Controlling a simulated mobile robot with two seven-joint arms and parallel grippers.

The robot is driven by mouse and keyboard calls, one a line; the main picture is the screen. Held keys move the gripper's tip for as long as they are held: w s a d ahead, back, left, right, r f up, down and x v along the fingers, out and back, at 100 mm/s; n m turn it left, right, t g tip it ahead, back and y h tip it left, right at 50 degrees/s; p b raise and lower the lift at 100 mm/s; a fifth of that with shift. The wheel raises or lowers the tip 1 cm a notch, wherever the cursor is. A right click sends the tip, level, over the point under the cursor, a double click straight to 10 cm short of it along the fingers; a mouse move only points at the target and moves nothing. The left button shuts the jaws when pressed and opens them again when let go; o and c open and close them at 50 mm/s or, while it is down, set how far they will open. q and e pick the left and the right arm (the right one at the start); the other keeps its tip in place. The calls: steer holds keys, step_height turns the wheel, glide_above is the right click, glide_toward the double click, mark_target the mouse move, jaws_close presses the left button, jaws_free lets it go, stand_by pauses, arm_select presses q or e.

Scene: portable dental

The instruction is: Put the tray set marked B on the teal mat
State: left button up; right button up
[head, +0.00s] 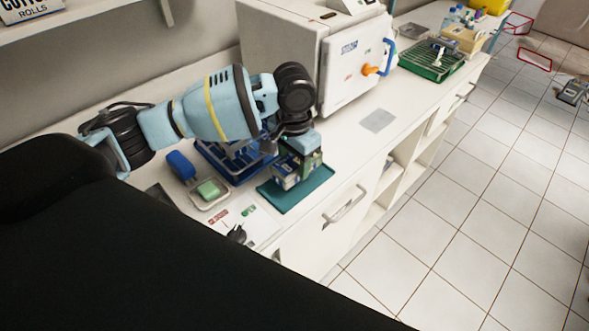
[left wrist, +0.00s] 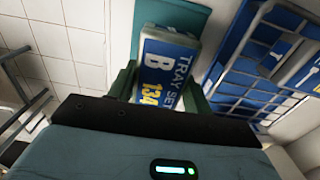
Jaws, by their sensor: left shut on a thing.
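The tray set marked B (left wrist: 165,62) shows in the left wrist view with a blue label reading "TRAY SET B 134". My left gripper (left wrist: 158,85) is shut on it, one green finger on each side. In the head view the gripper (head: 299,165) and the tray set (head: 285,178) are over the teal mat (head: 293,197), near the counter's front edge. The mat also shows behind the tray set in the left wrist view (left wrist: 190,14). I cannot tell whether the tray set touches the mat.
A blue rack (head: 222,165) stands directly left of the mat. A small dish with a green block (head: 208,191) and a printed sheet (head: 238,222) lie nearer me. A white autoclave (head: 352,65) stands beyond, with a grey plate (head: 378,120) on clear counter before it.

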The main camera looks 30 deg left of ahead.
mark_target(294, 159)
arm_select(q)
steer(key=shift+w+a+f, duration=0.1)
steer(key=shift+w+f, duration=0.1)
steer(key=shift+f, duration=1.55)
steer(key=shift+f, duration=0.15)
steer(key=o, duration=1.1)
steer(key=shift+o, duration=0.2)
step_height(294, 159, up, 12)
steer(key=shift+r+p, duration=0.15)
steer(key=shift+p, duration=0.3)
